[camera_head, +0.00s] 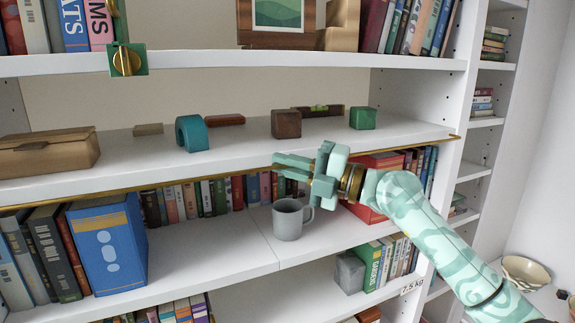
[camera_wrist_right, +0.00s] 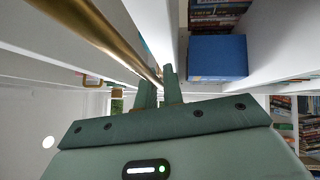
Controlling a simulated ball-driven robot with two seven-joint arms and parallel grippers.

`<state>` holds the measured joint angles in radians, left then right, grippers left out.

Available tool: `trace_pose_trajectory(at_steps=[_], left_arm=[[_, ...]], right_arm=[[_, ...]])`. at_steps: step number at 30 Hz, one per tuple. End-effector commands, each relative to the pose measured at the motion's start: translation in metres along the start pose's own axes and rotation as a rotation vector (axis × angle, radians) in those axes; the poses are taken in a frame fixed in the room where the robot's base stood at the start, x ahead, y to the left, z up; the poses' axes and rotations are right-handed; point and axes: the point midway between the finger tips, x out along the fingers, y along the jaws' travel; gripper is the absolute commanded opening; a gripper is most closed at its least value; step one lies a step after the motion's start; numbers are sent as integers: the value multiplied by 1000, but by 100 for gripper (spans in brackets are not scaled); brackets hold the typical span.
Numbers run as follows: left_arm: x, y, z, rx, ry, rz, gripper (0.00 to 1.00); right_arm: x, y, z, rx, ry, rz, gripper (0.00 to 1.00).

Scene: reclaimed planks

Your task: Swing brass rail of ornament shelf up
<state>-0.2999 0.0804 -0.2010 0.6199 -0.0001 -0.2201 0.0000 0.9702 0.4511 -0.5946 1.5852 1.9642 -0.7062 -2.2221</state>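The brass rail (camera_head: 215,175) runs along the front edge of the ornament shelf (camera_head: 240,151), low, at about board level. It also shows in the right wrist view (camera_wrist_right: 95,32), running from the upper left towards my fingertips. My right gripper (camera_head: 281,165) comes in from the right, in front of the shelf edge and pointing left, nearly along the rail. In the right wrist view its fingers (camera_wrist_right: 160,88) stand close together with the rail between them; the contact itself is small and partly hidden. My left gripper is not in view.
A wooden box (camera_head: 48,152), teal arch (camera_head: 192,133), brown cube (camera_head: 286,123) and green cube (camera_head: 363,118) stand on the ornament shelf. A green plate with a brass knob (camera_head: 127,60) is on the upper shelf's edge. A grey mug (camera_head: 288,222) stands below my gripper.

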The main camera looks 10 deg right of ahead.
Motion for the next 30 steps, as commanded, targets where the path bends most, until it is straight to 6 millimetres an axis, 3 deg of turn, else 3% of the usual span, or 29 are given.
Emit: trace_pose_trajectory(at_steps=[20,30], left_arm=[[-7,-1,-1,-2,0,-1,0],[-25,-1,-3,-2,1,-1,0]], right_arm=[[0,4,1,56,-1,-58,0],[2,14,3,158,-2,-160,0]])
